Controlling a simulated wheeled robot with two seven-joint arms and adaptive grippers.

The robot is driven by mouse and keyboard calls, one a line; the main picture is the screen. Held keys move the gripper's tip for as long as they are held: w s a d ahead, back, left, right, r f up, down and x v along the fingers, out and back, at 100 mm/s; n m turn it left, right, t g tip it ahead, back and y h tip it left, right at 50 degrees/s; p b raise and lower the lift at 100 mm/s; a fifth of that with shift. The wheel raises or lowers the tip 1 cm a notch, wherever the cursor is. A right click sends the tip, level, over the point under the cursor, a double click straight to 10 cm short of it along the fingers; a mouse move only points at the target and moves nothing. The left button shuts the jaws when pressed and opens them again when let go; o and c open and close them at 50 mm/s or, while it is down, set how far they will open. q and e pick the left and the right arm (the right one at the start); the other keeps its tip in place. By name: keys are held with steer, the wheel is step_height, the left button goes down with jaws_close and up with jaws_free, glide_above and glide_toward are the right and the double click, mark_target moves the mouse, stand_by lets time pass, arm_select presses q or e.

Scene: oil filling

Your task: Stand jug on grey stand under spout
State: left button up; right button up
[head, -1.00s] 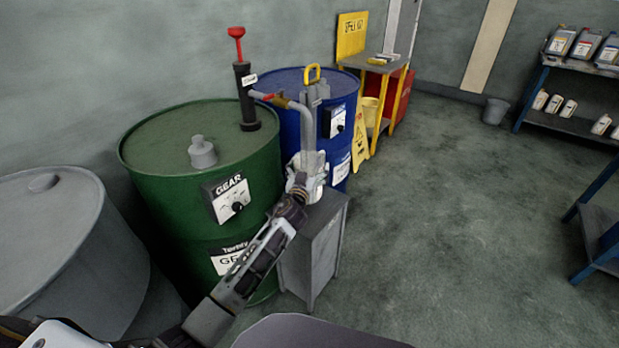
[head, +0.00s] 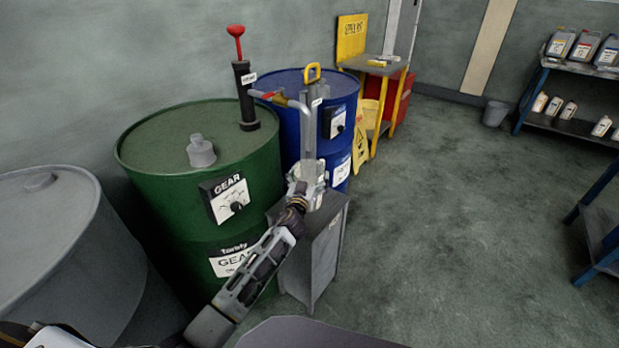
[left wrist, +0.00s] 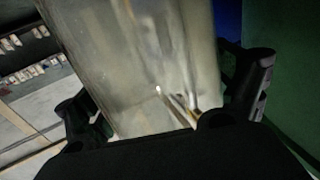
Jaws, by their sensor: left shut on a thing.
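The clear, translucent jug (left wrist: 140,65) fills the middle of the left wrist view, between the two dark fingers of my left gripper (left wrist: 165,110). In the head view my left gripper (head: 305,190) is shut on the jug, over the top of the grey stand (head: 318,250). The jug is small there and partly hidden by the gripper. I cannot tell whether its base touches the stand. The spout (head: 306,120) is a grey bent pipe from the red-handled pump (head: 244,90), coming down just above the jug. My right gripper is not in view.
The green GEAR drum (head: 200,150) stands left of the grey stand, with a blue drum (head: 290,85) behind. A grey drum (head: 45,240) is at far left. A yellow-legged table (head: 378,65) and yellow floor sign (head: 361,145) stand beyond.

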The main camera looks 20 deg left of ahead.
arm_select(q)
steer(key=o, duration=1)
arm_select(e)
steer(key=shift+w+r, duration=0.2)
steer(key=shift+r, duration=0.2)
arm_select(q)
steer(key=shift+r, duration=0.1)
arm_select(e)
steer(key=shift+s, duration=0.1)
